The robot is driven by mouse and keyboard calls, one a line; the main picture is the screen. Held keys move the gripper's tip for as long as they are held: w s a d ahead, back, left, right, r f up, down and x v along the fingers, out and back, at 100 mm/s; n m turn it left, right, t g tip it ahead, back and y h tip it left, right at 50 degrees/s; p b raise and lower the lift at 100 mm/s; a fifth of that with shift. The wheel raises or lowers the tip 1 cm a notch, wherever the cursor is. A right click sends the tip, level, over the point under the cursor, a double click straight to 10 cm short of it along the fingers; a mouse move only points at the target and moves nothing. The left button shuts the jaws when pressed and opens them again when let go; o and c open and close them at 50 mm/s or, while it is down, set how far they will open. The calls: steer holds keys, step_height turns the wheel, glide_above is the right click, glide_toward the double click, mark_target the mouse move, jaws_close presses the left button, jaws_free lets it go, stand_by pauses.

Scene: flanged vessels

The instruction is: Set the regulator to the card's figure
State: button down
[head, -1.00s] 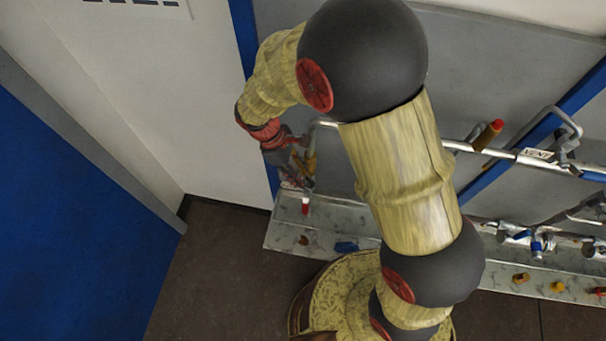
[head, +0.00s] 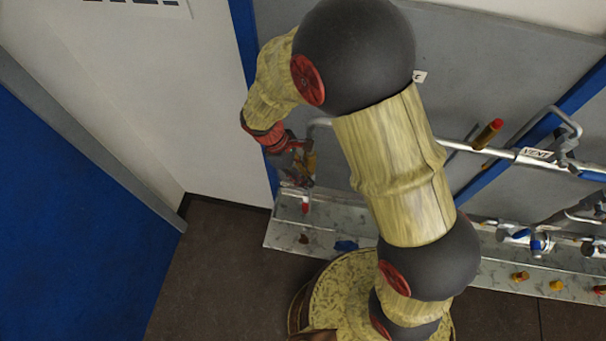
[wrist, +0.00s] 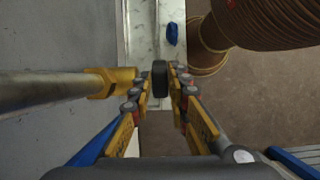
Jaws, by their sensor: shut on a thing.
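My gripper (wrist: 160,80) is shut on a dark round knob (wrist: 160,68), which shows between its fingertips in the wrist view. The knob lies in line with a brass-yellow fitting (wrist: 108,83) at the end of a grey pipe (wrist: 45,92); I take it to be the regulator's knob. The head view shows my gripper (head: 297,160) at the pipe's left end, small and partly hidden by its own links. No scale or pointer is readable. A small white label (head: 419,76) peeks out beside my elbow, mostly hidden; I cannot tell if it is the card.
A metal ledge (head: 285,240) runs below the pipe, with a blue piece (head: 346,246) on it. To the right are a red-tipped orange handle (head: 488,134), a VENT label (head: 537,154) and several valves. A blue panel (head: 60,220) stands at left. Brown floor (head: 215,270) is clear.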

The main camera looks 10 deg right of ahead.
steer(key=y, duration=0.1)
steer(key=d+t+y, duration=0.1)
steer(key=shift+s+y, duration=0.15)
steer(key=shift+y, duration=0.15)
steer(key=shift+d+y, duration=0.15)
steer(key=shift+y, duration=0.25)
steer(key=c, duration=2)
jaws_free()
steer(key=shift+r, duration=0.1)
steer(key=r, duration=0.8)
steer(key=a+r, duration=0.1)
steer(key=r, duration=0.2)
steer(key=shift+r, duration=0.4)
